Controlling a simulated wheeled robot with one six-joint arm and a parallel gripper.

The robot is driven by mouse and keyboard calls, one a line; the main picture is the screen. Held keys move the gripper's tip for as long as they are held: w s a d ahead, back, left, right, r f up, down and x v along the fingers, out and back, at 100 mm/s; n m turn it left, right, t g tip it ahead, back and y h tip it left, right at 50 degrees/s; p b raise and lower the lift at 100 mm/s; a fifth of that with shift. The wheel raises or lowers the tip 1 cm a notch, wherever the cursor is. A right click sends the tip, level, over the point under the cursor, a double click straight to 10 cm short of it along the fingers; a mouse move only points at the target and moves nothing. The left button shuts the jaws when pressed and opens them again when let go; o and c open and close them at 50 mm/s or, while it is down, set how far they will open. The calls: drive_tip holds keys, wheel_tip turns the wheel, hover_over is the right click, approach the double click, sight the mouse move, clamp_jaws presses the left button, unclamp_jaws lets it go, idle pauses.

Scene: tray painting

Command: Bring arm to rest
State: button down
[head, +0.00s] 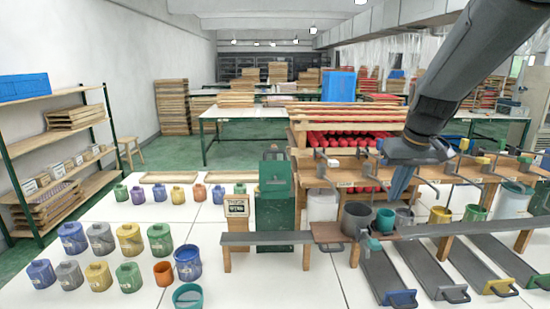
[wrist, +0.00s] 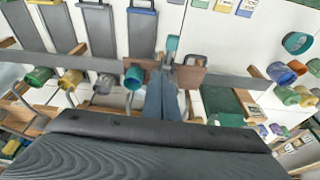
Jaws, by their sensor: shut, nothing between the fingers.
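My gripper (head: 394,198) hangs from my grey arm at the right of the head view. Its blue-grey fingers point down and are shut, with nothing seen between them. They are above the wooden rack and near the grey pots. In the wrist view the fingers (wrist: 166,72) reach up the middle of the picture, near a teal cup (wrist: 135,77) and a brown plate (wrist: 189,76). The cup stands to the left of the fingers in that view. Whether the fingertips clear the things below cannot be told exactly.
A grey rail (head: 268,238) runs across the white table, with several grey sloped trays (head: 410,276) at right. Clamps on a wooden rack (head: 460,169) stand close to my gripper. Paint pots (head: 129,239) stand at left. A green box (head: 275,182) stands mid-table.

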drive_tip(key=s+a+f+g+b, duration=0.1)
drive_tip(key=s+a+f, duration=0.5)
drive_tip(key=s+f, duration=0.2)
drive_tip(key=s+a+f+b, duration=0.2)
drive_tip(key=s+a+f, duration=0.3)
drive_tip(key=s+f, duration=0.4)
drive_tip(key=shift+s+a+f+g, duration=0.3)
drive_tip(key=shift+s+a+g, duration=0.1)
drive_tip(key=shift+s, duration=0.6)
drive_tip(key=shift+d, duration=0.1)
